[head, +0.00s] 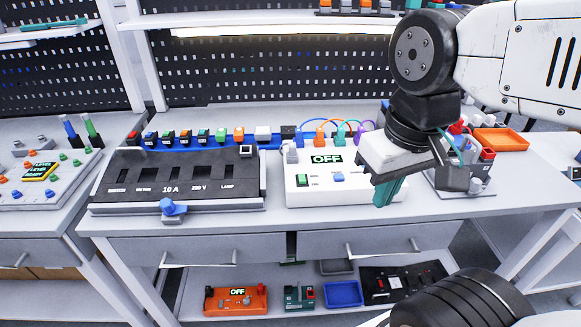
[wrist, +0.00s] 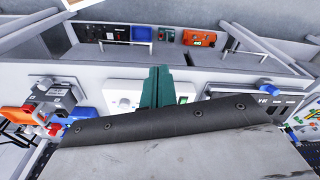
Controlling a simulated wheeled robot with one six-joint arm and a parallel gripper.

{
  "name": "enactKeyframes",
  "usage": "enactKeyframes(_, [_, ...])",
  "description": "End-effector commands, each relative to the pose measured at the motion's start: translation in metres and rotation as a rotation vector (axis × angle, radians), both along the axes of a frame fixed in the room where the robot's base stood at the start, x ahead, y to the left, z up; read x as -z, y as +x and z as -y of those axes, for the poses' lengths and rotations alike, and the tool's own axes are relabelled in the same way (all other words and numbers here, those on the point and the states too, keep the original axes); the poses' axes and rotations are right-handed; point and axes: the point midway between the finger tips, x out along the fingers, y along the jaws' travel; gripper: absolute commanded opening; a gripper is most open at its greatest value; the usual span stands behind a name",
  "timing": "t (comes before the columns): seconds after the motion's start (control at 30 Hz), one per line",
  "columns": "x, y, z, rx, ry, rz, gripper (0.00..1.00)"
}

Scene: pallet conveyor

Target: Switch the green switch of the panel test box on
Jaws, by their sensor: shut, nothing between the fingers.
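A white test box (head: 345,190) stands on the bench, its display (head: 326,158) reading OFF. A small green switch (head: 302,180) sits at the left of its front face, with a blue button (head: 338,177) to its right. My gripper (head: 387,193) is at the box's right end, pointing down, its teal fingers together and empty. In the head view it stands right of the green switch, apart from it, and covers part of the box's right side. In the wrist view the shut fingers (wrist: 156,75) hide part of the white box (wrist: 122,87); a small green part (wrist: 182,100) shows beside them.
A black panel (head: 180,185) with a blue knob (head: 172,208) lies left of the box. Coloured cables (head: 340,125) run behind it. A grey device (head: 460,178) and orange tray (head: 499,139) stand to the right. An orange box (head: 236,300) reading OFF sits on the lower shelf.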

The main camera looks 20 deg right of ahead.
Motion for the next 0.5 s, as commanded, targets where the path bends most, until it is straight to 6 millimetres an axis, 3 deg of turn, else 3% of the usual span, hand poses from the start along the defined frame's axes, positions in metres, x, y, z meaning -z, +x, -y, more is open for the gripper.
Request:
enactKeyframes(0.17, [-0.001, 0.002, 0.0, -0.011, 0.0, -0.003, 0.0])
enactKeyframes(0.27, [-0.007, 0.013, -0.001, -0.07, -0.005, -0.016, 0.0])
enactKeyframes(0.37, [-0.018, 0.037, -0.004, -0.205, -0.012, -0.044, 0.0])
enactKeyframes(0.5, [-0.034, 0.091, -0.009, -0.484, -0.015, -0.093, 0.0])
